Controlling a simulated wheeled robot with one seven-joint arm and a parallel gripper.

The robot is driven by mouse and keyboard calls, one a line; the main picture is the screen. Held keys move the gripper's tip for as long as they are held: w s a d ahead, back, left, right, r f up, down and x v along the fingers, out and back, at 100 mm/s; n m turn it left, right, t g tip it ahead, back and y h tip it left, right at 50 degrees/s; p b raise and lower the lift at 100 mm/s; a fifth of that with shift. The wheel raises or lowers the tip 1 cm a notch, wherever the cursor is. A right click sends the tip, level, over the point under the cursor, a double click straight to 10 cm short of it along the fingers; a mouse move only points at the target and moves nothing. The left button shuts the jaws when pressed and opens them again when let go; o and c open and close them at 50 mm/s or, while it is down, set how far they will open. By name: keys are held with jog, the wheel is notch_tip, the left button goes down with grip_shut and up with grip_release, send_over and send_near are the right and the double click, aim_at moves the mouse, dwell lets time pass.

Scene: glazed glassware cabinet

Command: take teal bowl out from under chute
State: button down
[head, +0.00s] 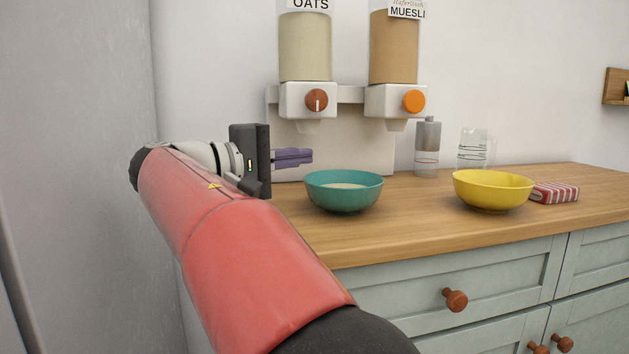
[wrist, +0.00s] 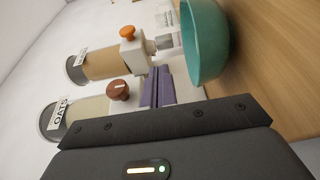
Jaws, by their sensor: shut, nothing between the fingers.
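The teal bowl (head: 343,195) stands upright on the wooden counter, with pale contents inside. In the head view it is below and slightly right of the oats dispenser's chute (head: 308,126). It also shows at the top of the wrist view (wrist: 206,45). My gripper (head: 311,157) has purple fingers, shut and empty. It is left of the bowl and a little above its rim, apart from it in the head view. The closed fingers also show in the wrist view (wrist: 158,75).
The oats dispenser (head: 305,48) and muesli dispenser (head: 393,48) hang on the wall. A yellow bowl (head: 493,190), a grey-topped bottle (head: 427,148), a glass jug (head: 475,148) and a striped packet (head: 555,193) stand to the right. Bare counter (head: 420,225) lies in front.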

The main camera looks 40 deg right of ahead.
jog(key=s+a+b, duration=0.1)
jog(key=s+a, duration=0.5)
jog(key=s, duration=0.5)
jog(key=shift+a, duration=0.35)
jog(key=c, duration=2.1)
grip_release()
